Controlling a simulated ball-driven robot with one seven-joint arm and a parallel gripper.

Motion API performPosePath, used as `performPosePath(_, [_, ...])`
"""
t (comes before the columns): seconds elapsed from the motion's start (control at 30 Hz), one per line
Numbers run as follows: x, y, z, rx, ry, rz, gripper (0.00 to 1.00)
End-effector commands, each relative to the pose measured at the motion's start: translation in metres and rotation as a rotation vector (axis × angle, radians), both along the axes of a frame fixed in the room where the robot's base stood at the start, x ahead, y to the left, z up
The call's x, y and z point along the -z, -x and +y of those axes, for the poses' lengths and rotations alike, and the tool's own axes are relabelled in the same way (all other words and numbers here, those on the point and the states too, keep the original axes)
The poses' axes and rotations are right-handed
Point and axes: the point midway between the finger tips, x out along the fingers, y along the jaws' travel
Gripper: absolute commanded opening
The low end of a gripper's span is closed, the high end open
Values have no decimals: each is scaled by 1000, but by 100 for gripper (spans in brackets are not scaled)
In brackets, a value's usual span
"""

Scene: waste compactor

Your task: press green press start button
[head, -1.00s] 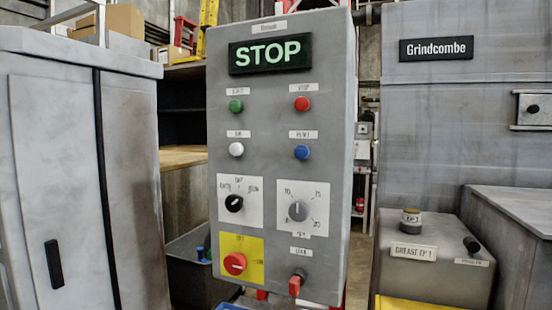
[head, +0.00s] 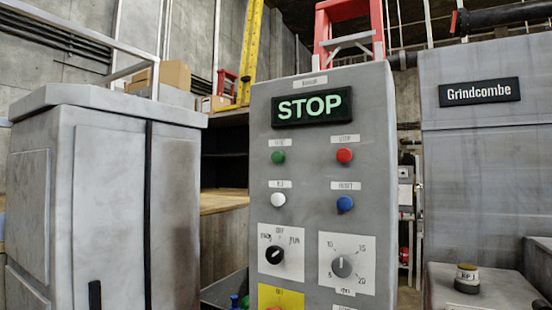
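The green button (head: 278,157) is at the upper left of a grey control panel (head: 371,108), under a small white label. A red button (head: 344,156) is to its right. A white button (head: 278,199) sits below the green one and a blue button (head: 345,204) below the red one. A lit display (head: 313,107) above them reads STOP in green. My gripper is not in view.
Lower on the panel are a black selector (head: 274,256) and a grey dial (head: 342,266). A grey cabinet (head: 105,200) stands to the left.

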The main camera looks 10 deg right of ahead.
Motion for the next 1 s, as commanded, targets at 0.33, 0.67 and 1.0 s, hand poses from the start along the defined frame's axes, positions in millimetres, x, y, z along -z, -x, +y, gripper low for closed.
performPosePath(0.33, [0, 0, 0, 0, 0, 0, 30])
performPosePath(0.67, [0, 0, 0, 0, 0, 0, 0])
performPosePath(1.0, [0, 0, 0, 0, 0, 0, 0])
